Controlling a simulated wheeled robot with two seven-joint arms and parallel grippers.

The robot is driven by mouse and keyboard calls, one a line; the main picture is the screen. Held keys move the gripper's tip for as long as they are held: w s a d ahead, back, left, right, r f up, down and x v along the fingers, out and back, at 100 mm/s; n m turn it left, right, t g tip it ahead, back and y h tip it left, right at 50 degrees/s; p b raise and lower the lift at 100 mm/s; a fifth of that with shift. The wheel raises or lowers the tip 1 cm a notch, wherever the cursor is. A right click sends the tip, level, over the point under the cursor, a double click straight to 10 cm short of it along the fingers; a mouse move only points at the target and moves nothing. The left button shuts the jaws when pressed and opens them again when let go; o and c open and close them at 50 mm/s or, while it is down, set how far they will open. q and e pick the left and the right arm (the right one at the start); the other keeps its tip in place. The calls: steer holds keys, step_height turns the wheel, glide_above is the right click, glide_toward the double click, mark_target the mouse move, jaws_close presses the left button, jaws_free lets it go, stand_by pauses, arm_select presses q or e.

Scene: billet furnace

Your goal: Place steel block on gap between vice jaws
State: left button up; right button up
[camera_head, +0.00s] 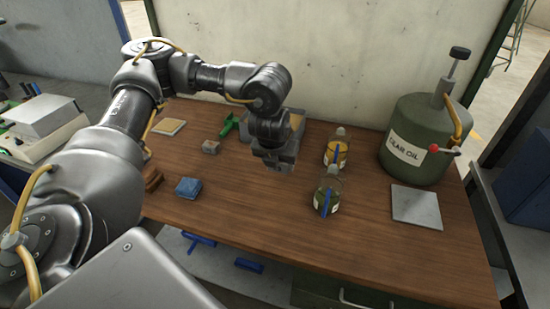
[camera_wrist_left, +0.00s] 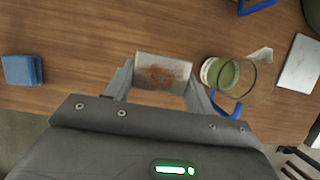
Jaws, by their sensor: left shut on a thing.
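My left gripper (camera_head: 278,163) is over the back middle of the wooden table in the head view. In the left wrist view its two fingers (camera_wrist_left: 160,92) are shut on the steel block (camera_wrist_left: 160,70), a grey block with rust-brown patches. In the head view the gripper hides most of the block. A green object (camera_head: 229,125) lies just left of the gripper and partly behind the arm; I cannot tell whether it is part of the vice. The vice jaws and their gap cannot be made out. My right gripper is not in view.
A blue block (camera_head: 190,188) and a small grey-brown block (camera_head: 211,147) lie left of the gripper. The table's front middle is clear.

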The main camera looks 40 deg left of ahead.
arm_select(q)
steer(key=n, duration=0.1)
steer(key=d+n+y, duration=0.1)
steer(key=n, duration=0.1)
steer(key=shift+s+d+r, duration=0.1)
steer(key=shift+s+d, duration=0.1)
steer(key=shift+s, duration=0.05)
steer(key=s+d+r+n+g, duration=0.1)
steer(key=s+d+n+g, duration=0.1)
steer(key=n, duration=0.7)
steer(key=s+d+r+n+g+h, duration=0.1)
steer(key=d+n, duration=0.4)
steer(key=n, duration=0.5)
steer(key=s+d+r+n+g+h, duration=0.1)
steer(key=s+d+r+n+g, duration=0.2)
steer(key=n, duration=0.7)
steer(key=s+g, duration=0.1)
steer(key=g, duration=0.1)
steer(key=shift+d+g, duration=0.3)
